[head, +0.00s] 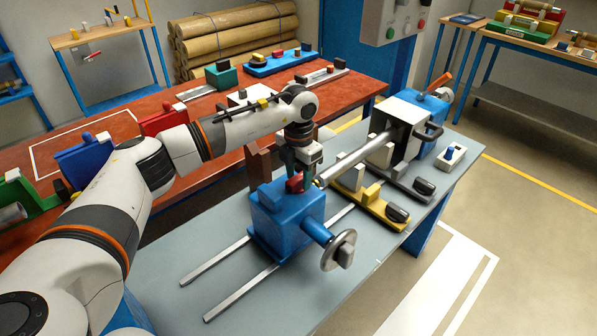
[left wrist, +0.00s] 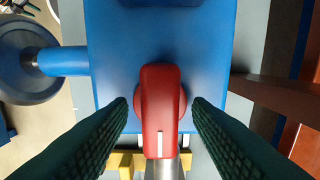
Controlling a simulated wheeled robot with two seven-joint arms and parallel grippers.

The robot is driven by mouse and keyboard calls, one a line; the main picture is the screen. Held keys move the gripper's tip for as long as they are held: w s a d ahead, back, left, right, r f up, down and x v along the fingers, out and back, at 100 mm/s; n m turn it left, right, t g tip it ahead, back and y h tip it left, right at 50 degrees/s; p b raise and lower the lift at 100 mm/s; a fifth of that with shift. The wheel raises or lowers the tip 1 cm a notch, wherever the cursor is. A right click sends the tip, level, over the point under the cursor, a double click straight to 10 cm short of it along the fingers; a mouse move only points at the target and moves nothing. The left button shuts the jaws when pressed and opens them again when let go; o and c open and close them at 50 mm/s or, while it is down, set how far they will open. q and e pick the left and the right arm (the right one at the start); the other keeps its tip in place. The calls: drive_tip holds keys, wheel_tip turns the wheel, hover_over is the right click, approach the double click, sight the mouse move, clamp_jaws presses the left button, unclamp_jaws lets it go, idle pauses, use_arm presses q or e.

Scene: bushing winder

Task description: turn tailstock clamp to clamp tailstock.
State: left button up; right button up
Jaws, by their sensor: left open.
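The tailstock (head: 286,222) is a blue block on two rails on the grey bench, with a handwheel (head: 339,250) on its near right side. Its clamp, a red lever (head: 295,183), sits on top. In the left wrist view the red clamp lever (left wrist: 160,110) points straight down the picture, with a white mark near its lower end. My left gripper (head: 300,176) is over the tailstock top. In the left wrist view its two dark ridged fingers (left wrist: 160,118) are open, one on each side of the lever, with gaps visible. My right gripper is not in view.
A metal bar (head: 352,160) runs from the tailstock toward the blue and white headstock (head: 405,125). A yellow carriage (head: 368,203) stands beside it. A brown post (head: 259,168) stands close behind the tailstock. The rails (head: 215,262) at front left are clear.

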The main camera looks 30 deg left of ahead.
use_arm(q)
drive_tip(key=shift+f, duration=0.1)
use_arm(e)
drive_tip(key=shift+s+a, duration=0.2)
use_arm(q)
drive_tip(key=c, duration=0.9)
drive_tip(key=shift+c, duration=0.4)
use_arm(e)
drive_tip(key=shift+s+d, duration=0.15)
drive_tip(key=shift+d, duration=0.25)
